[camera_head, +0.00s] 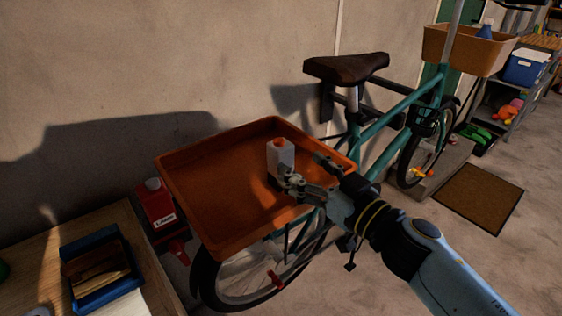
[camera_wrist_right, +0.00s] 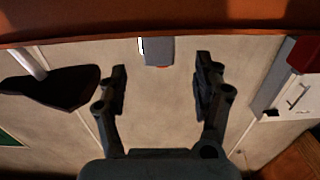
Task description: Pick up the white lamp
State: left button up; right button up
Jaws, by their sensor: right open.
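The white lamp (camera_head: 281,158) is a small white block with an orange top. It stands upright in the orange tray (camera_head: 193,200) on the rear of the teal bicycle. My right gripper (camera_head: 302,168) is open and empty, just right of and in front of the lamp, partly covering its lower edge. In the right wrist view the picture is upside down. There the lamp (camera_wrist_right: 159,51) hangs from the tray (camera_wrist_right: 160,18), beyond the open fingertips (camera_wrist_right: 162,70) and roughly between them. I cannot tell whether a finger touches it. My left gripper is not in view.
The tray's raised rim surrounds the lamp. The bicycle saddle (camera_head: 346,68) stands behind it, close to the wall. A red canister (camera_head: 157,205) is left of the tray. A wooden table with a blue box (camera_head: 100,270) is at lower left. The rest of the tray looks empty.

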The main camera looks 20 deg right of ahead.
aim_at(287, 157)
jog(key=x, duration=0.7)
jog(key=shift+w+f+b, duration=0.2)
jog(key=shift+w+b, duration=0.15)
jog(key=shift+w, duration=0.05)
jog(key=c, duration=1.3)
